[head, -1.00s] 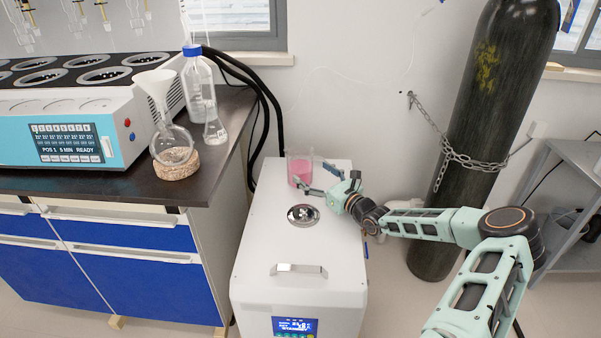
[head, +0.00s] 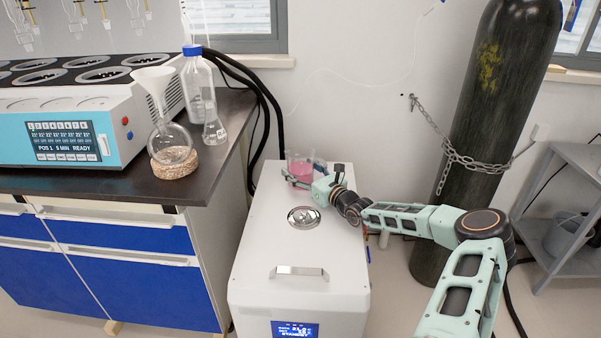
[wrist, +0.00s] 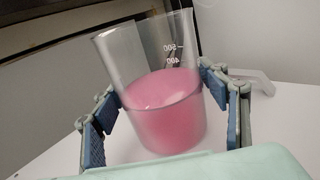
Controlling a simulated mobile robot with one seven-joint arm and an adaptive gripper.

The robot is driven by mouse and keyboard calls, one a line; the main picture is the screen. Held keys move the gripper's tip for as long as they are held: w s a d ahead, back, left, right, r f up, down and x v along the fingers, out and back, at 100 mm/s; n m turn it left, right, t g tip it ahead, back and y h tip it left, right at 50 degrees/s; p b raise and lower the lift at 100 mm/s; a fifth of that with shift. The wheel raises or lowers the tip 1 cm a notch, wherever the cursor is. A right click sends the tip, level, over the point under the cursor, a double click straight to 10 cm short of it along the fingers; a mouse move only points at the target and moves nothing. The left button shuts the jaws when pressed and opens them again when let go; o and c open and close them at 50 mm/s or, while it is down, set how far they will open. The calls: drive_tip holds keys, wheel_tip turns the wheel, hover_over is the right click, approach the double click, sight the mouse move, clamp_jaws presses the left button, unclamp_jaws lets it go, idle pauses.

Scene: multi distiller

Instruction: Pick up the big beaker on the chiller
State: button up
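The big beaker (head: 301,168) stands at the back of the white chiller (head: 265,250), with pink liquid in its lower part. In the wrist view the clear glass beaker (wrist: 165,105) fills the middle, with marks such as 500 and 400 on its wall. My gripper (head: 302,176) is at the beaker, reaching in from the right. In the wrist view my gripper (wrist: 160,105) has one finger on each side of the beaker. The fingers are spread, and a gap shows at the left; contact on the right is unclear.
A round metal lid (head: 304,217) and a handle (head: 299,271) are on the chiller top in front of the beaker. Black hoses (head: 262,95) run behind at left. A bench (head: 185,190) with glassware stands left, a chained gas cylinder (head: 485,130) right.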

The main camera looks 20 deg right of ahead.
drive_tip(key=c, duration=1.2)
drive_tip(key=shift+r, duration=0.1)
drive_tip(key=shift+c, duration=0.2)
drive_tip(key=shift+r, duration=0.15)
